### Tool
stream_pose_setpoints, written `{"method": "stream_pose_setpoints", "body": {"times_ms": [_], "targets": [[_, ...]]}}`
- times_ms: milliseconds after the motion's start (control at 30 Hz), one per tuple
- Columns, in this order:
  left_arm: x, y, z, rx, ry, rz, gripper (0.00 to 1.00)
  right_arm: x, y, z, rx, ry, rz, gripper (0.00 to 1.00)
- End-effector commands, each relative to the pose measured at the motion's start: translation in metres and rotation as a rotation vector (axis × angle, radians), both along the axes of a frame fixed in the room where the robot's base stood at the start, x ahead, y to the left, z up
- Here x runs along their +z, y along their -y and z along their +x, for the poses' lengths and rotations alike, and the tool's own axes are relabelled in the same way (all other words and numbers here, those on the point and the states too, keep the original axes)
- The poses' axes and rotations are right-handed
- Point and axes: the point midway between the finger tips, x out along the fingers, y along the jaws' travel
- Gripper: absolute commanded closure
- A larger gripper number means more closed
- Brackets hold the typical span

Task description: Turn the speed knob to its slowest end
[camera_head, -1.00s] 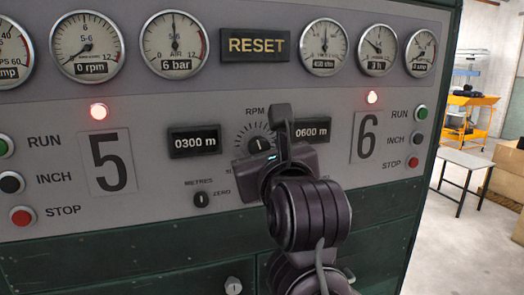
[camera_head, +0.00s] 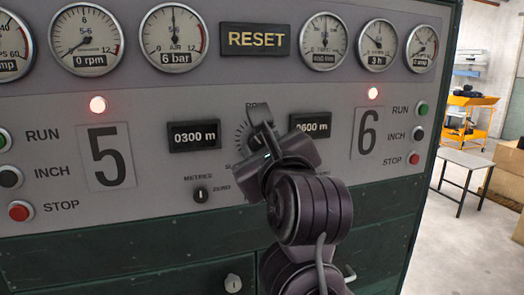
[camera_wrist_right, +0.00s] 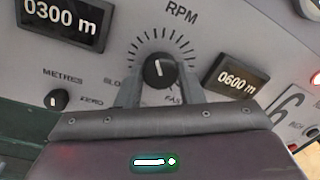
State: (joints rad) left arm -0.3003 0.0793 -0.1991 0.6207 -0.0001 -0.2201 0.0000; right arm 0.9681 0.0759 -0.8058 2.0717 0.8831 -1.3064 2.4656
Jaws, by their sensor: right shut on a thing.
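The black speed knob (camera_wrist_right: 159,71) sits under the RPM label in the right wrist view, within a ring of tick marks. Its white pointer line stands close to upright in that view, between the partly hidden slow and fast labels. My right gripper (camera_wrist_right: 160,88) has a finger on each side of the knob and is shut on it. In the head view my right gripper (camera_head: 259,122) covers the knob, and only part of the tick ring shows at its left. My left gripper is not in view.
Displays reading 0300 m (camera_head: 194,136) and 0600 m (camera_head: 310,125) flank the knob. A small METRES knob (camera_head: 200,194) is lower left. RUN, INCH and STOP buttons line both sides. Gauges and a RESET plate (camera_head: 255,40) are above. A table (camera_head: 466,160) stands at right.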

Motion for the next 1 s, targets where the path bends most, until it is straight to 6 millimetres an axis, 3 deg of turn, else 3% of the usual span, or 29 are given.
{"method": "stream_pose_setpoints", "body": {"times_ms": [1000], "targets": [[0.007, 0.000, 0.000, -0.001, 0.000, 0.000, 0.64, 0.000, 0.002, 0.001, 0.001, 0.297, -0.917, 0.89]]}}
